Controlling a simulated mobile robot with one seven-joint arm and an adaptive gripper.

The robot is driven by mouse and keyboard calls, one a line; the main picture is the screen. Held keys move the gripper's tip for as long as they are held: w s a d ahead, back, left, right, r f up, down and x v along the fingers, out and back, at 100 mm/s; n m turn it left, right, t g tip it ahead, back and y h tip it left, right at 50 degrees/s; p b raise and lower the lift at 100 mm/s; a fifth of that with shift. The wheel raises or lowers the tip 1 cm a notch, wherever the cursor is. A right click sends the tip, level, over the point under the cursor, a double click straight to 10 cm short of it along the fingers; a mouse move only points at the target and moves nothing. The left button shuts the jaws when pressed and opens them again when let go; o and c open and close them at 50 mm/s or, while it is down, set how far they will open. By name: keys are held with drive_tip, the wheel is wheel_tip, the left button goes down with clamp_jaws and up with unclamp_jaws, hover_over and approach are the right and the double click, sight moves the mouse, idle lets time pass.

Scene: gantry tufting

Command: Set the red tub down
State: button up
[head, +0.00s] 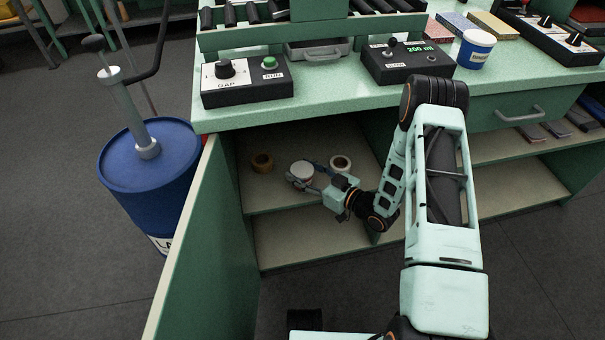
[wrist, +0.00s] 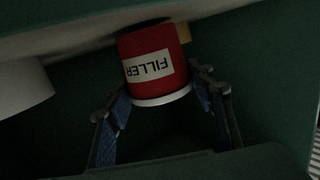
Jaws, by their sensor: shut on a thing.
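The red tub (wrist: 152,62) has a white lid and a label reading FILLER, upside down in the wrist view. My gripper (wrist: 163,88) has its two blue-linked fingers on either side of it, shut on the tub near its lid. In the head view the tub's pale lid (head: 301,170) shows inside the open cabinet, over the upper shelf (head: 295,198), with my gripper (head: 304,182) at it. The tub looks upright. Its base is close to the shelf, but I cannot tell whether it touches.
The open green door (head: 185,240) is at the left. The worktop (head: 340,105) overhangs the shelf. A blue drum (head: 150,175) stands outside.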

drive_tip(key=shift+f, duration=0.1)
drive_tip(key=o, duration=1.3)
drive_tip(key=shift+f, duration=0.2)
drive_tip(key=shift+r, duration=0.2)
drive_tip(key=p+v, duration=0.2)
drive_tip(key=v, duration=1)
drive_tip(key=shift+w, duration=0.1)
